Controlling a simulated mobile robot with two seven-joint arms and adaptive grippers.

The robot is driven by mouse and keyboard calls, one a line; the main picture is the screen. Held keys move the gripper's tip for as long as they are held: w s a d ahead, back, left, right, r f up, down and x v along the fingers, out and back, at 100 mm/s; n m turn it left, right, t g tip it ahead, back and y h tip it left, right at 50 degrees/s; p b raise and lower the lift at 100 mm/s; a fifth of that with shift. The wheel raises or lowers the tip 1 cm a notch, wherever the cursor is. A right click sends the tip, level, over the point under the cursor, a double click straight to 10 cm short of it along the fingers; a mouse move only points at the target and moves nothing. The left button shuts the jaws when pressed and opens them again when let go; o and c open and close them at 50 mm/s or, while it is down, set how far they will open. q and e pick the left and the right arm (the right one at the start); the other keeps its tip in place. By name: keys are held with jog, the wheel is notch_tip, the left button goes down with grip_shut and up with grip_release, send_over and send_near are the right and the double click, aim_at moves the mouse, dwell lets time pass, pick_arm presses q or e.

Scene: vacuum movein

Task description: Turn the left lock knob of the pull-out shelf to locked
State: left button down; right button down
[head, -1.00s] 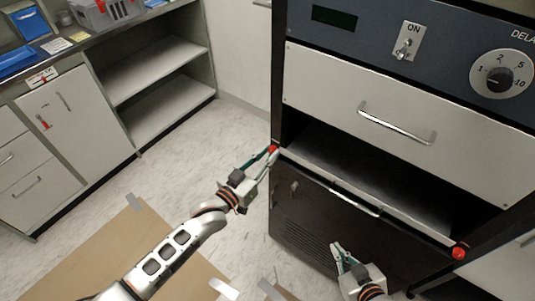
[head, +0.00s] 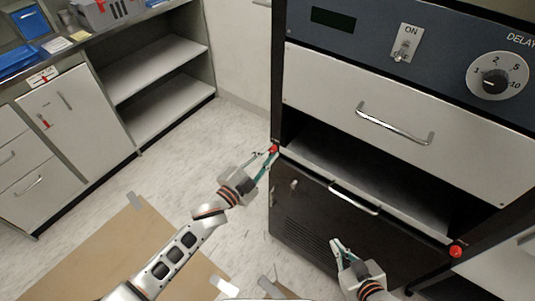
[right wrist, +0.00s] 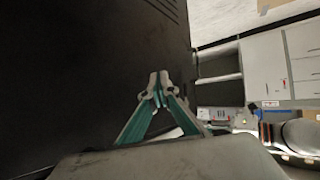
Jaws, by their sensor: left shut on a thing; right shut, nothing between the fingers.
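The pull-out shelf (head: 400,205) sits in the dark cabinet below a white drawer, with a metal handle (head: 355,199) at its front. The red left lock knob (head: 274,148) is at the shelf's left front corner. My left gripper (head: 270,155) is shut on that knob, its fingers partly hiding it. The red right lock knob (head: 456,251) is at the right corner, with no gripper on it. My right gripper (head: 336,243) is shut and empty in front of the dark lower panel. Its closed fingertips also show in the right wrist view (right wrist: 157,88).
A white drawer (head: 380,105) with a handle is above the shelf, under a panel with a switch (head: 406,45) and a dial (head: 497,77). Open shelving (head: 155,75) and white cabinets stand at the left. Cardboard (head: 125,255) lies on the floor.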

pick_arm(q)
jog(key=m+b, duration=0.1)
jog(key=m, duration=0.4)
jog(key=shift+m, duration=0.3)
dwell(0.4)
jog(key=c, duration=1.9)
grip_release()
